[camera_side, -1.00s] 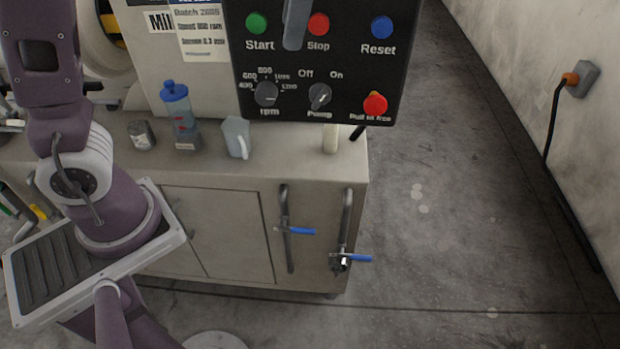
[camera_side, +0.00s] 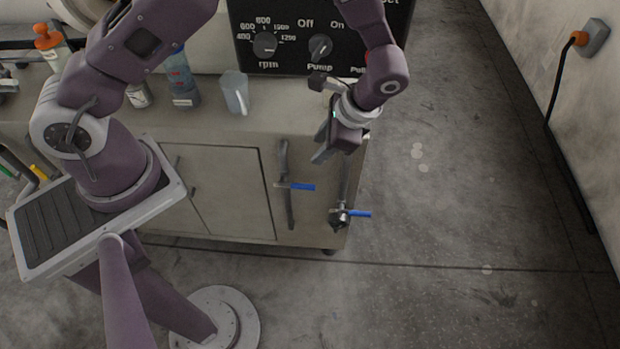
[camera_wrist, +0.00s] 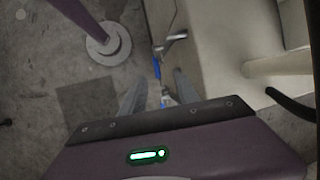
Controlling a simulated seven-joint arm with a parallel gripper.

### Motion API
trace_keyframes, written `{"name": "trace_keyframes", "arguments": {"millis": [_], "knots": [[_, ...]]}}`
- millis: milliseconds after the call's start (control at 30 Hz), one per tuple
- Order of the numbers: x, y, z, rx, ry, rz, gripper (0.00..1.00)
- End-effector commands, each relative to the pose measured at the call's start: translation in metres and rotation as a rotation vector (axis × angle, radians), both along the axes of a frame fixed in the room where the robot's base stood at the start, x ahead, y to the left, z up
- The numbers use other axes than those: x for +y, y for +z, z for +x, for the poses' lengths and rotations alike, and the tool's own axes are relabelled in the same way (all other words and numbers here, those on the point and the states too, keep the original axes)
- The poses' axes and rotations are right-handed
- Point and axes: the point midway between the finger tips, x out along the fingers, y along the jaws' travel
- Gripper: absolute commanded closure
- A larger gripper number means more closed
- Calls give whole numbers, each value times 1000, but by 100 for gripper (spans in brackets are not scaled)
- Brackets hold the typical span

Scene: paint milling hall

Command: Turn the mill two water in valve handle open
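Two vertical grey pipes on the front of the cabinet each carry a valve with a blue handle. The left blue handle (camera_side: 302,187) and the right blue handle (camera_side: 360,213) both point sideways to the right, across their pipes. I see no label telling which is the mill two water in valve. My gripper (camera_side: 322,155) is above and between the two valves, pointing down, apart from both. In the wrist view my gripper (camera_wrist: 160,77) has its two grey fingers spread with nothing held. Blue handles show beyond and between them, one of them (camera_wrist: 157,68) more clearly.
A black control panel (camera_side: 285,50) hangs above the cabinet top. A clear jug (camera_side: 234,92) and a blue bottle (camera_side: 181,80) stand on the cabinet (camera_side: 225,195). The floor to the right is clear up to the wall with a socket (camera_side: 594,38).

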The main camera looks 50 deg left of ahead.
Motion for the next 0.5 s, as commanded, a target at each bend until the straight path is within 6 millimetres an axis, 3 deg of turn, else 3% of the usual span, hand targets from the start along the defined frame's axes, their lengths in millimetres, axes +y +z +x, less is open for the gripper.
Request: {"name": "trace_keyframes", "arguments": {"millis": [33, 133, 500], "knots": [[1, -29, -2, 8, -2, 4, 63], [0, -73, -1, 3, -2, 1, 63], [19, -141, -6, 0, 0, 0, 63]]}}
